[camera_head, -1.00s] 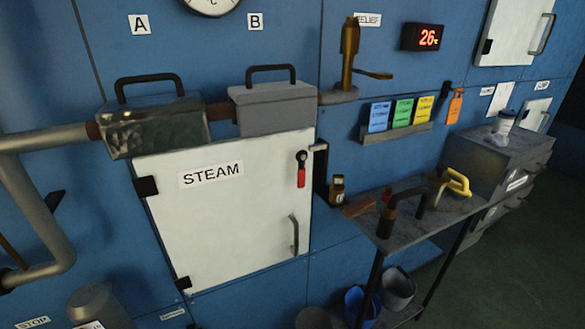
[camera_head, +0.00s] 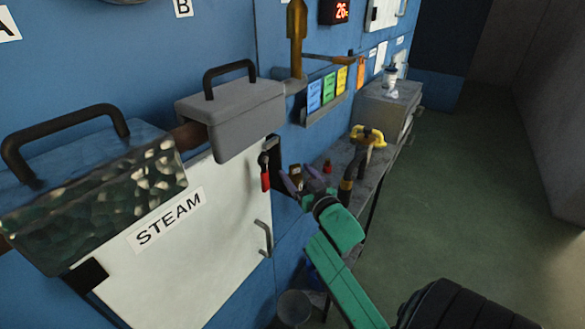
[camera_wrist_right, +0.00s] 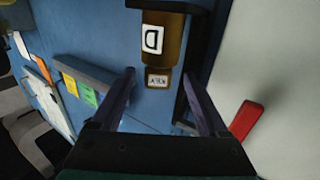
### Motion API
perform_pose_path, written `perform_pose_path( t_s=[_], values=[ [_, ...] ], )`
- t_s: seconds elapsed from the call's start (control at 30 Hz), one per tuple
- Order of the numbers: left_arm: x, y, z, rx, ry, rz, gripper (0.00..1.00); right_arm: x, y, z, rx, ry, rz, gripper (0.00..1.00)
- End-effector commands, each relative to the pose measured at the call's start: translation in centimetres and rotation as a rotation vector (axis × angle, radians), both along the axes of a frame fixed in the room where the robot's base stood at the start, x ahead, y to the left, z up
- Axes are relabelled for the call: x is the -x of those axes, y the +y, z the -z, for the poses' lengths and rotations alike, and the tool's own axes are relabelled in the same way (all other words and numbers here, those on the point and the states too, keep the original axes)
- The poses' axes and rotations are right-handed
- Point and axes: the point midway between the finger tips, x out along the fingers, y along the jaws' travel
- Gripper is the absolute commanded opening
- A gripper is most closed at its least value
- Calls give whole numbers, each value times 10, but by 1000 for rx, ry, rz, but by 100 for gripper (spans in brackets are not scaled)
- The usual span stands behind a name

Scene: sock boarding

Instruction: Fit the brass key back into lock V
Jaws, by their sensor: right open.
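My right gripper (camera_head: 300,182) reaches in from the lower right with its fingers open beside the steam door. In the right wrist view its fingers (camera_wrist_right: 160,78) stand apart, with a brown-gold cylindrical body (camera_wrist_right: 163,45) ahead, beyond the tips. That body has a white label with a letter like D, and a small brown lettered piece (camera_wrist_right: 157,79) shows at its end. The brown body also shows between the fingers in the head view (camera_head: 295,173). Nothing is clearly gripped. I cannot tell for sure which part is the brass key or lock V. My left gripper is out of view.
The white STEAM door (camera_head: 190,240) is close at left, with a red-handled item (camera_head: 265,170) near its edge. Handled metal boxes (camera_head: 235,115) sit above. The bench (camera_head: 345,160) holds a yellow-topped object (camera_head: 368,136). A card rack (camera_head: 325,108) is on the wall. Open floor lies at right.

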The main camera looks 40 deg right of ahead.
Motion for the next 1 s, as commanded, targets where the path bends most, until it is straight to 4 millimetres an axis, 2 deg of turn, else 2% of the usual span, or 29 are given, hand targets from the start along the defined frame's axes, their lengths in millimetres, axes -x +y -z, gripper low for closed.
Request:
perform_pose_path(
  t_s=[0.2,0.3,0.53,0.73,1.0],
  values=[
    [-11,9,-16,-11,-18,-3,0,-35,-11,-2,1,0,1,78],
    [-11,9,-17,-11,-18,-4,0,-49,-14,1,0,0,0,78],
    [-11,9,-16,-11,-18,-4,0,-52,-14,3,0,1,0,78],
    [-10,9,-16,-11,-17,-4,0,-52,-14,3,0,1,0,1],
    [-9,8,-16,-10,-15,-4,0,-51,-14,3,0,1,0,0]
  ],
)
